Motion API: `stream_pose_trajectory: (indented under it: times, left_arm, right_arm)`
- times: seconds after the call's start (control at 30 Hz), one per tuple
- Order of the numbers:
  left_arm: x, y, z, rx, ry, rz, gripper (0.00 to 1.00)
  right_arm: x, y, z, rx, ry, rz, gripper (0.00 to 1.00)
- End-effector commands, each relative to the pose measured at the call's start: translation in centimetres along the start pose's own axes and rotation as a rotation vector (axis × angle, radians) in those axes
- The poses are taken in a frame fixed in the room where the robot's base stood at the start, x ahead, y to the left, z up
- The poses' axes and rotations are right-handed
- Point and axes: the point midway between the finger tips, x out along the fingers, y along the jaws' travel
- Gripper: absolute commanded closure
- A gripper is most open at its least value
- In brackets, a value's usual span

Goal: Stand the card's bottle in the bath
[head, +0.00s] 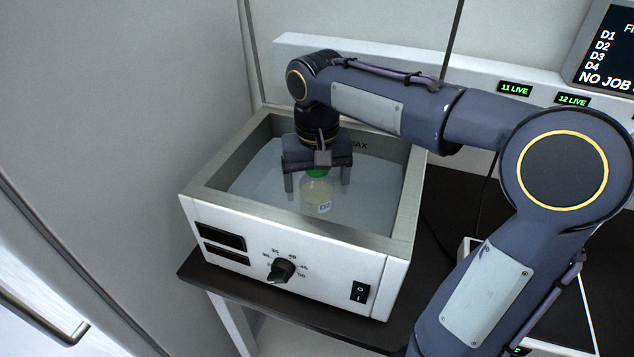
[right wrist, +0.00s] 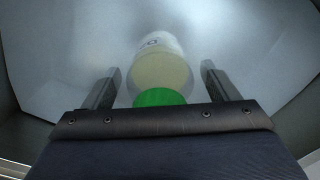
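The bottle (head: 316,193) has a green cap, pale yellowish contents and a label reading D2. It stands upright inside the bath (head: 202,190), a white box with a metal rim and a grey-blue inside. My right gripper (head: 317,184) is over the bottle, pointing down, with its fingers apart on either side and not touching it. In the right wrist view the bottle (right wrist: 162,68) lies between the two open fingers (right wrist: 158,85), with clear gaps on both sides. My left gripper is in neither view.
The bath's front has a dial (head: 281,270) and a switch (head: 360,291). It stands on a dark bench (head: 330,322). A screen (head: 606,50) at the upper right lists D1 to D4 and "NO JOB". Bath walls surround the gripper.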

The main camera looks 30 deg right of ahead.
Motion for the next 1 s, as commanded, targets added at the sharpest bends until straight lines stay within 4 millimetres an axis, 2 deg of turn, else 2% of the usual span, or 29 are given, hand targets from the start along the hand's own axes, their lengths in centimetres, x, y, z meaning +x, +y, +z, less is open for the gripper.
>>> stream_pose_trajectory:
  times: [0.27,0.37,0.7,0.83,1.0]
  left_arm:
    - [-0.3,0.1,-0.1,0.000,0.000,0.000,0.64]
    - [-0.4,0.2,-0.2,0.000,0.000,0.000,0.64]
    - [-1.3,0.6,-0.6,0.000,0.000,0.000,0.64]
    - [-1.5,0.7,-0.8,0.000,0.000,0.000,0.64]
    - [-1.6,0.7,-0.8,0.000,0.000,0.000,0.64]
  right_arm:
    - [-0.9,0.0,-0.1,0.000,0.002,-0.001,0.19]
    - [-2.5,-0.1,-0.1,0.000,0.004,-0.002,0.19]
    - [-9.7,-0.1,-0.1,-0.001,0.003,-0.002,0.19]
    - [-11.4,-0.1,-0.1,0.000,0.002,-0.001,0.19]
    - [-12.4,0.0,0.0,0.000,0.001,0.000,0.19]
